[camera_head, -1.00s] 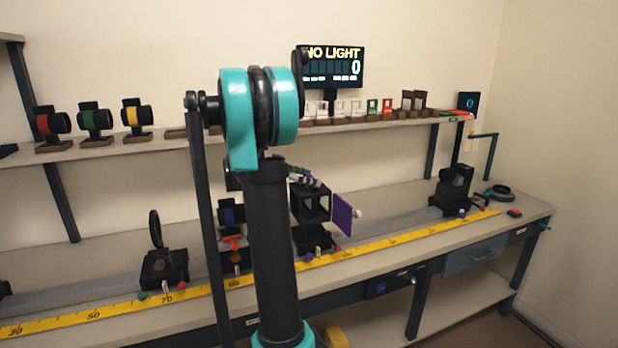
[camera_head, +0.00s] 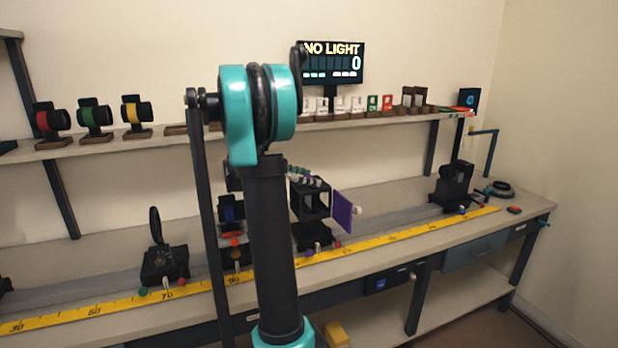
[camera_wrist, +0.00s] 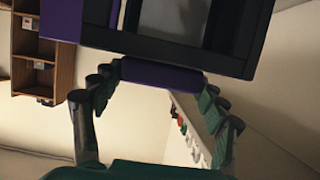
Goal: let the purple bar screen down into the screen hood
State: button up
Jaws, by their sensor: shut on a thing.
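My gripper (camera_wrist: 158,82) is shut on a purple bar (camera_wrist: 160,76), the grip of the bar screen, with a finger at each end. The screen hood is a black open box frame (camera_head: 311,203) standing on the bench rail in the head view. It also shows in the wrist view (camera_wrist: 236,64), right against the purple bar. In the head view my gripper's fingers (camera_head: 307,181) are at the hood's top. The screen below its bar is mostly hidden, so I cannot tell how deep it sits.
A dark lens mount (camera_head: 232,212) stands left of the hood, partly behind my arm. The yellow scale (camera_head: 380,236) runs along the front.

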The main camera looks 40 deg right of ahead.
jog(key=shift+f, duration=0.2)
jog(key=o, duration=1.7)
jog(key=shift+c, duration=0.2)
jog(key=v, duration=1.2)
jog(key=shift+s, duration=0.1)
